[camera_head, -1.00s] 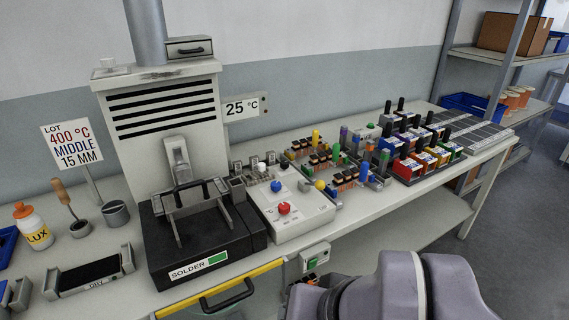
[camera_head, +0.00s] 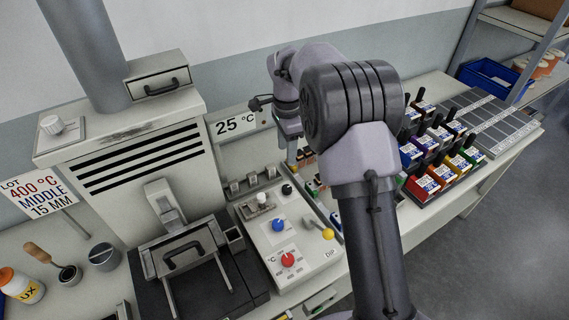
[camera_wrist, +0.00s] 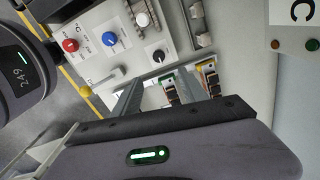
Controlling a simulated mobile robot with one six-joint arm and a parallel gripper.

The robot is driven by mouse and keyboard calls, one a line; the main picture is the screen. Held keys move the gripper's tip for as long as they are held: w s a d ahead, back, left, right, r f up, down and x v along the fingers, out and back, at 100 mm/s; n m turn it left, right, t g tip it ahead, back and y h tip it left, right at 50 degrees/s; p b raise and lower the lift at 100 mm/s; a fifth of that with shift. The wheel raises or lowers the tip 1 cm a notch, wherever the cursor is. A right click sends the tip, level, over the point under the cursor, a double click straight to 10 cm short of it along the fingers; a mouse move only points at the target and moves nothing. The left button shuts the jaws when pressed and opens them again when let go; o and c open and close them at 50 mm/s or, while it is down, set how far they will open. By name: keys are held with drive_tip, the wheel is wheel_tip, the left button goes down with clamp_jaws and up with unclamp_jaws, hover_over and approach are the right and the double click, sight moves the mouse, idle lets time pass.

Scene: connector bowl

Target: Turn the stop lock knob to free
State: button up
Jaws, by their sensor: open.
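The control box (camera_head: 300,236) carries a red knob (camera_head: 288,259), a blue knob (camera_head: 278,224), a white knob (camera_head: 262,198) on a slot and a small black knob (camera_head: 287,189) at its far end. The black knob (camera_wrist: 158,56), perhaps the stop lock knob, shows clearly in the wrist view; its label is too small to read. My gripper (camera_wrist: 160,92) is open, with its fingers short of the black knob in that view and nothing seen between them. In the head view my gripper (camera_head: 292,148) hangs beyond the box, partly hidden by my arm.
A yellow ball lever (camera_head: 327,234) stands on the box's right side. The solder pot (camera_head: 190,262) with its frame is to the left, below the vented hood (camera_head: 140,160). Racks of coloured connector parts (camera_head: 440,160) stand to the right. A 25 °C display (camera_head: 237,125) is behind.

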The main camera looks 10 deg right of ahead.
sight(286, 188)
wheel_tip(286, 188, down, 16)
drive_tip(key=b, duration=0.3)
drive_tip(key=shift+s+b, duration=0.15)
drive_tip(key=shift+b, duration=0.25)
clamp_jaws()
